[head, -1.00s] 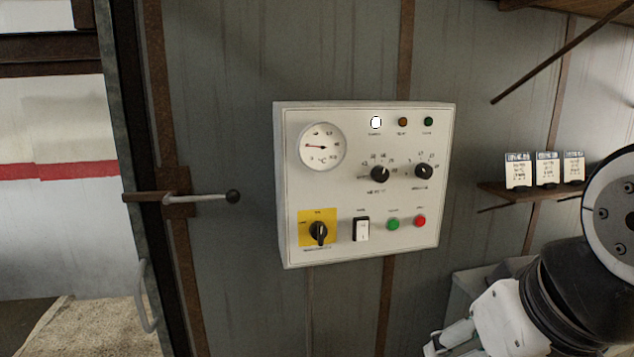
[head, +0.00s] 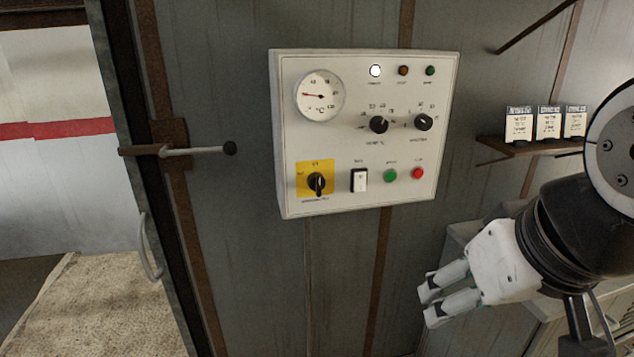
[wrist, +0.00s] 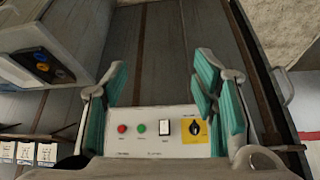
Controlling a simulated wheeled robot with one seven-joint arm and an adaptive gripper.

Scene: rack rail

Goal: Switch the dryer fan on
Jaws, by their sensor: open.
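A white control panel (head: 295,120) is fixed to the grey metal wall. It carries a round °C dial (head: 320,95), two black knobs, a black rotary switch on a yellow plate (head: 317,182), a white rocker switch (head: 360,180), a green button (head: 390,175) and a red button (head: 417,173). One lamp at the top left of its row shows bright white. The panel's small lettering is too blurred to read. My gripper (head: 431,303) is open and empty, below and right of the panel, apart from it. In the wrist view the panel's lower part (wrist: 150,147) shows between the fingers, with the rocker switch (wrist: 165,127).
A small shelf (head: 510,149) with several white cards is at the right. A grey cabinet stands under my arm. The wall below the panel is clear.

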